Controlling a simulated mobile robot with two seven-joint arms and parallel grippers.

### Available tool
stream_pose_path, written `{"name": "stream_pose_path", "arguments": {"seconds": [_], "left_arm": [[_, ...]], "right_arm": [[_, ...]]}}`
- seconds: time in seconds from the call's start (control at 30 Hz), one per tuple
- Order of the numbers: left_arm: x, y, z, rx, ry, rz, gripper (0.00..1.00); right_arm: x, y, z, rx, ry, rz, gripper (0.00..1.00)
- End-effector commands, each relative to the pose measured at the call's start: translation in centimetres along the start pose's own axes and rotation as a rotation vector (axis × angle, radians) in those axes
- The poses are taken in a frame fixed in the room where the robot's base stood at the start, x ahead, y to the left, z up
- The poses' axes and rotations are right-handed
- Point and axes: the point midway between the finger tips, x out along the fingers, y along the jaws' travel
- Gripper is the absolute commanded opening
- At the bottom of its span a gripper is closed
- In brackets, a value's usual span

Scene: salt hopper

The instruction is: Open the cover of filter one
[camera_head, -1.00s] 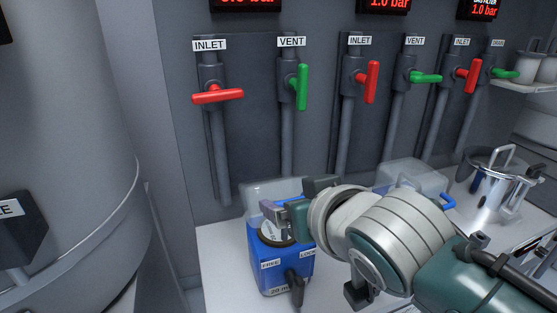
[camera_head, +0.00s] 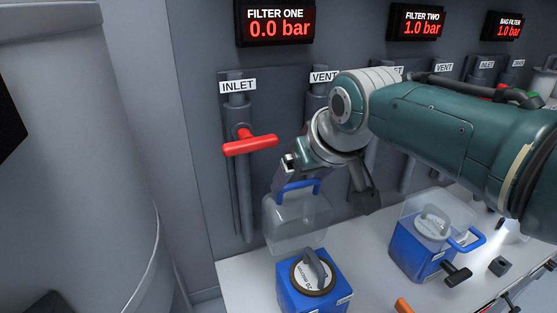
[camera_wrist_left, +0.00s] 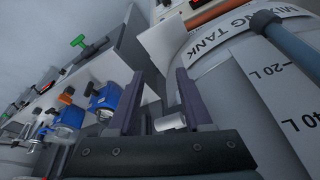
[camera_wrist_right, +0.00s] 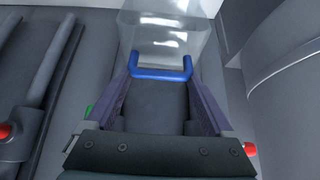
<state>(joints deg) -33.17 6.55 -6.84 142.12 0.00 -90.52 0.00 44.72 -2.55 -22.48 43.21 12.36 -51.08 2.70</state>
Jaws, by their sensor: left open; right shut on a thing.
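Filter one is the blue box (camera_head: 314,284) at the lower middle of the head view, with a round black-rimmed lid and a grey handle on top. Its clear cover (camera_head: 296,225) stands raised behind the box. My right gripper (camera_head: 298,184) is shut on the blue handle (camera_wrist_right: 160,73) at the cover's free edge; the right wrist view shows the handle between the two fingers. My left gripper (camera_wrist_left: 156,92) is open and empty, seen only in the left wrist view, near the mixing tank (camera_wrist_left: 285,85).
The filter one display (camera_head: 275,25) reads 0.0 bar. The red inlet handle (camera_head: 250,145) is horizontal. My right arm partly hides the vent valve. A second blue filter (camera_head: 415,251) under a clear cover stands to the right. A large grey tank (camera_head: 75,160) is at left.

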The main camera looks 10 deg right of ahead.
Motion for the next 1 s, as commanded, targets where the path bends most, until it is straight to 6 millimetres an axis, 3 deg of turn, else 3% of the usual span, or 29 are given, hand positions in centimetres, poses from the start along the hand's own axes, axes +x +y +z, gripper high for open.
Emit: {"name": "stream_pose_path", "arguments": {"seconds": [0.23,0.8,0.83,0.93,1.0], "left_arm": [[1.35,0.06,0.46,0.000,-0.001,0.001,0.50],[1.55,-0.14,0.61,0.009,-0.003,-0.006,0.50],[1.55,-0.15,0.61,0.009,-0.004,-0.006,0.50],[1.55,-0.15,0.64,0.009,-0.004,-0.006,0.50],[1.55,-0.15,0.63,0.009,-0.004,-0.006,0.50]], "right_arm": [[0.56,-0.07,-1.08,0.000,0.017,-0.001,0.00],[0.56,-0.06,-1.44,-0.001,0.019,0.000,0.00],[0.56,-0.06,-1.45,-0.001,0.019,0.000,0.88],[0.58,-0.05,-1.35,-0.001,0.016,0.000,0.99],[0.62,-0.04,-1.24,-0.001,0.013,0.000,1.00]]}}
